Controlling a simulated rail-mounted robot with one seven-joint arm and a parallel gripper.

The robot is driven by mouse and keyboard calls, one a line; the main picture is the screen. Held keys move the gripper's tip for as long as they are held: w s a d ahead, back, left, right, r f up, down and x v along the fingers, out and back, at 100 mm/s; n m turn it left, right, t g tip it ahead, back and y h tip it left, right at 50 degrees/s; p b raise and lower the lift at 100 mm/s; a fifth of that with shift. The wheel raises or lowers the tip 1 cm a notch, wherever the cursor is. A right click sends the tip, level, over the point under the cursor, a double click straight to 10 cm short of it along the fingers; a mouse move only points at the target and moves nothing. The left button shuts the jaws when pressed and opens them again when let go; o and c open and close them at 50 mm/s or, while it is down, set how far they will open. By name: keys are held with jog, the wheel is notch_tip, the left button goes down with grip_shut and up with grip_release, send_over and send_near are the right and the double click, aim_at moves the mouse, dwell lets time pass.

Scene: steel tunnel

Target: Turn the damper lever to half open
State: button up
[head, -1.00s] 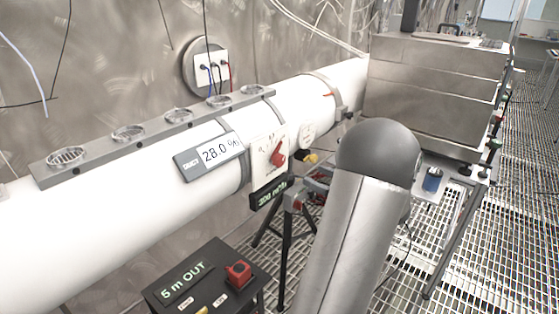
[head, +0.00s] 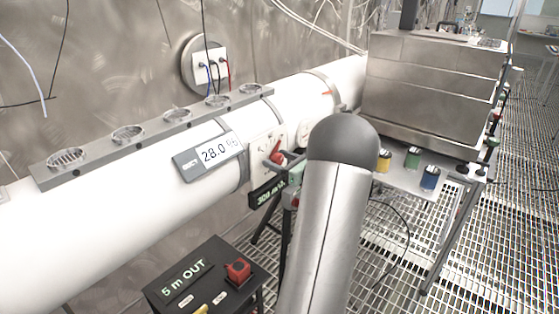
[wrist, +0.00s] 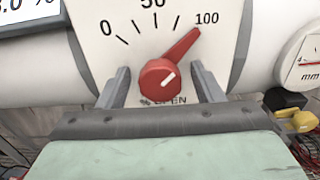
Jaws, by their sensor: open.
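The damper lever is a red knob with a pointed arm (wrist: 172,66) on a white dial plate (wrist: 100,15) marked 0, 50, 100 and % OPEN. In the wrist view its tip points up and right at the 100 mark. My gripper (wrist: 161,80) is open, with one grey finger on each side of the round knob; I cannot tell whether either touches it. In the head view the red lever (head: 277,157) shows on the white duct, just left of my arm. My gripper there is mostly hidden behind my arm.
The white duct (head: 110,230) carries a display (head: 210,156) reading 28.0 %. A round gauge (wrist: 306,58) sits right of the dial. Below stands a black box (head: 208,275) with a red button. Yellow, green and blue jars stand on a bench at right.

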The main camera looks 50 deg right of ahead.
jog(key=c, duration=1)
jog(key=shift+o, duration=0.2)
